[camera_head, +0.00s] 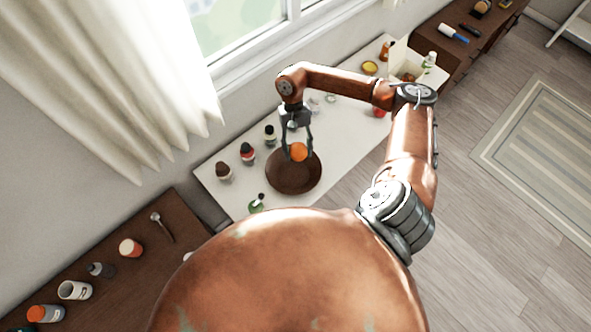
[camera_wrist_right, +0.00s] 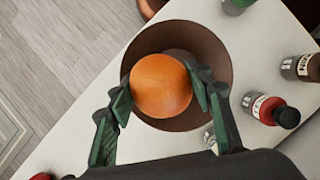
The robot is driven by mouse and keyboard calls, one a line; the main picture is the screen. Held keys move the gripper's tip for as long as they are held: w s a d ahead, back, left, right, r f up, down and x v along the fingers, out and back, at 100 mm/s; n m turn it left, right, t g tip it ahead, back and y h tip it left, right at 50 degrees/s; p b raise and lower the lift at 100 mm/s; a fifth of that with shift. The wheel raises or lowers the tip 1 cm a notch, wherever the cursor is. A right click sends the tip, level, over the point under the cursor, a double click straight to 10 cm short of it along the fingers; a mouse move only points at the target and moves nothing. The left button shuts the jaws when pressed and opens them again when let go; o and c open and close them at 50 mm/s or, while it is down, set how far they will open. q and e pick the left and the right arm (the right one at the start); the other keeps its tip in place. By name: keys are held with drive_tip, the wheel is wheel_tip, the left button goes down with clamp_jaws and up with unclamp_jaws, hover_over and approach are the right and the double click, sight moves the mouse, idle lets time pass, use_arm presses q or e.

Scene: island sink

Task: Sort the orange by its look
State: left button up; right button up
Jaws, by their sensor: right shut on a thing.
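The orange (camera_head: 298,151) is held between the fingers of my right gripper (camera_head: 297,143), over a round brown dish (camera_head: 290,183) on the white counter. In the right wrist view the orange (camera_wrist_right: 161,86) sits between the green-padded fingertips, and the brown dish (camera_wrist_right: 205,45) lies behind it. The orange looks evenly orange on the side that shows. I cannot tell whether it touches the dish. My left gripper is not in view.
Several bottles, including a red-labelled one (camera_head: 247,153), line the counter's window side. A green-capped bottle (camera_head: 256,204) stands near its front end. A dark cabinet (camera_head: 130,275) holds jars at left.

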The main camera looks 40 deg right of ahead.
drive_tip(key=shift+s+f, duration=0.1)
drive_tip(key=shift+f, duration=0.4)
wheel_tip(320, 180, down, 4)
drive_tip(key=shift+r+b, duration=0.15)
drive_tip(key=shift+b, duration=0.4)
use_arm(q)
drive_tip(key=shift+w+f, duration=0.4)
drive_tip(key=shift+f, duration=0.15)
use_arm(e)
drive_tip(key=shift+f, duration=0.65)
drive_tip(key=o, duration=1.3)
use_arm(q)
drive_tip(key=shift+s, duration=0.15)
use_arm(e)
drive_tip(key=shift+o, duration=0.2)
drive_tip(key=v, duration=1.2)
